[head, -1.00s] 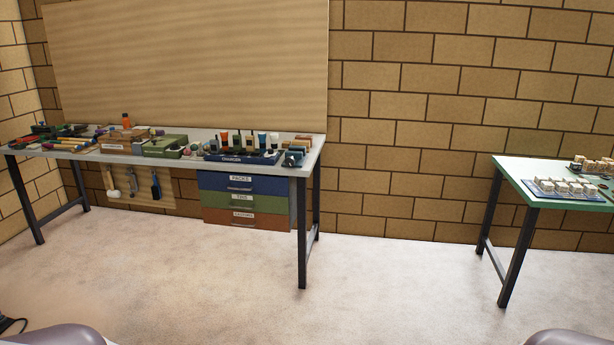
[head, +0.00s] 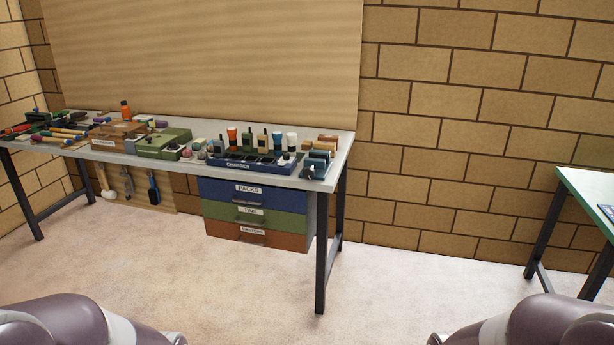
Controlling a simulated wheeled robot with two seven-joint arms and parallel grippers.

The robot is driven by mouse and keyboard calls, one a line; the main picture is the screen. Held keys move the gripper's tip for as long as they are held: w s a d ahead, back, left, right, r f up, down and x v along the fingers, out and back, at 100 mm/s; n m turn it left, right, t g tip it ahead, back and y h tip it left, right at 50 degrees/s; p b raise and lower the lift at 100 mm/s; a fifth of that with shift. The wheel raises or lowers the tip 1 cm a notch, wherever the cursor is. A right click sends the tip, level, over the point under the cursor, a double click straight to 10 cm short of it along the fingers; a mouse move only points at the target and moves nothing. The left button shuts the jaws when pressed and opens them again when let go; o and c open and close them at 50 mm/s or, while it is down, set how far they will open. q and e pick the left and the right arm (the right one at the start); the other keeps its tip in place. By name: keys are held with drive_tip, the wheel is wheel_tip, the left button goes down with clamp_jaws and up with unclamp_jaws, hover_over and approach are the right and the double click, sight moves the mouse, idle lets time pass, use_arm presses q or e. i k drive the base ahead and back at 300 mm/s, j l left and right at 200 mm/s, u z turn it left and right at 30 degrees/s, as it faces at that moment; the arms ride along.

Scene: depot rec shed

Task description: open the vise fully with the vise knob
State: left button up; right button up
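A small blue-grey block-like thing (head: 316,166) at the right front corner of the long workbench (head: 342,142) looks like the vise. It is too small for me to make out its knob or how far its jaws are apart. Only rounded upper parts of my two arms show at the bottom left and bottom right. Neither gripper is in view, and the bench is well ahead of me.
A blue charger tray (head: 236,166) with several upright items stands left of the vise-like thing. A green case (head: 160,145) and tools lie further left. Drawers (head: 258,213) hang below. A green-topped table (head: 590,190) stands at right. The floor ahead is clear.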

sight(308, 173)
drive_tip(key=i+z, duration=0.15)
drive_tip(key=z, duration=0.2)
drive_tip(key=i+j+z, duration=0.1)
drive_tip(key=z, duration=0.25)
drive_tip(key=i+j+z, duration=0.1)
drive_tip(key=z, duration=0.2)
drive_tip(key=j, duration=0.1)
